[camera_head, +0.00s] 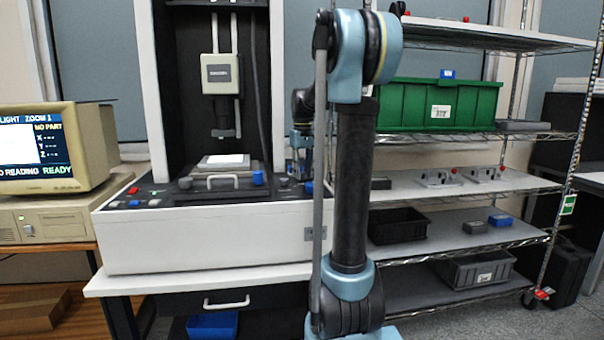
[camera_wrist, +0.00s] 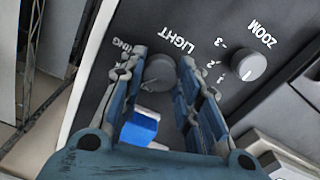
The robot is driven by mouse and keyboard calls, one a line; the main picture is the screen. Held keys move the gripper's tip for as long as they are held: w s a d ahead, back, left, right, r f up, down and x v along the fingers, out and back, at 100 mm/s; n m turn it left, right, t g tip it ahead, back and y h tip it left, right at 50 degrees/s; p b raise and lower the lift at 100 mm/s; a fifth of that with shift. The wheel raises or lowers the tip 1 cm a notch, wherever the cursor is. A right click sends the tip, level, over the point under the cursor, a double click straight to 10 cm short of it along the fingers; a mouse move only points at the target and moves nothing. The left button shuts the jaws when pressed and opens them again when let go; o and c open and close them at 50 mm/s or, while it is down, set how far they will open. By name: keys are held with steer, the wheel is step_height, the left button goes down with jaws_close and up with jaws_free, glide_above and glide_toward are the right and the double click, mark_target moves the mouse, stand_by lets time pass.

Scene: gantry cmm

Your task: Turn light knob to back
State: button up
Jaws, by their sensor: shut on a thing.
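The grey round light knob (camera_wrist: 159,73) sits on the dark sloped panel in the wrist view, beside the white word LIGHT. A pale mark shows low on its face; I cannot read exactly where it points. My gripper (camera_wrist: 160,82) has its blue and dark fingers on either side of the knob, shut on it. A label ending in "ING" is partly hidden by the left finger; no BACK label is readable. In the head view my gripper (camera_head: 299,163) is partly hidden behind my arm, at the right end of the measuring machine's panel.
The zoom knob (camera_wrist: 248,64) stands close to the right finger. A blue block (camera_wrist: 140,129) shows between the fingers. In the head view, a stage with a handle (camera_head: 222,176), a monitor (camera_head: 45,150) and a wire shelf (camera_head: 455,184) stand around.

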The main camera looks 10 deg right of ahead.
mark_target(303, 173)
steer(key=shift+w+m, duration=0.15)
steer(key=shift+m, duration=0.35)
steer(key=o, duration=1.1)
step_height(303, 173, up, 12)
steer(key=shift+f, duration=0.1)
stand_by(0.4)
